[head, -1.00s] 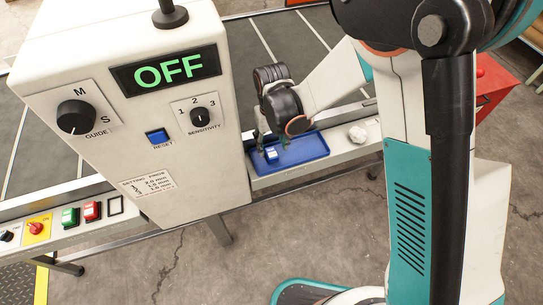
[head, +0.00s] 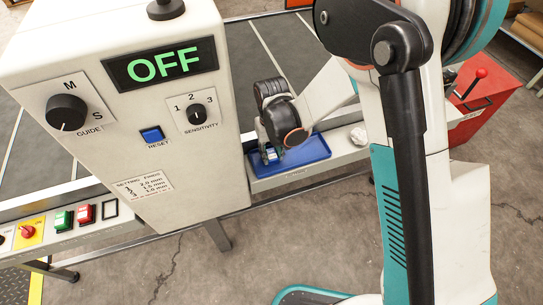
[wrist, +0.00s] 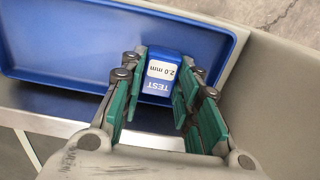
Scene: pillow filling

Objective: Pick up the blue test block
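The blue test block (wrist: 164,63) has a white label reading "2.0 mm" and the word "TEST" beneath it. It sits in the blue tray (wrist: 60,45), near the tray's near edge. In the head view the block (head: 271,156) is partly hidden by my gripper (head: 270,148), which points down over the left part of the tray. In the wrist view the green-padded fingers of my gripper (wrist: 163,80) are on both sides of the block. The gripper looks open, with the pads close to the block's sides; contact is not clear.
A white machine (head: 130,110) with a green "OFF" display stands just left of the tray. A whitish lump (head: 358,136) lies right of the tray. A red box with a lever (head: 482,105) stands farther right. The right part of the tray is empty.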

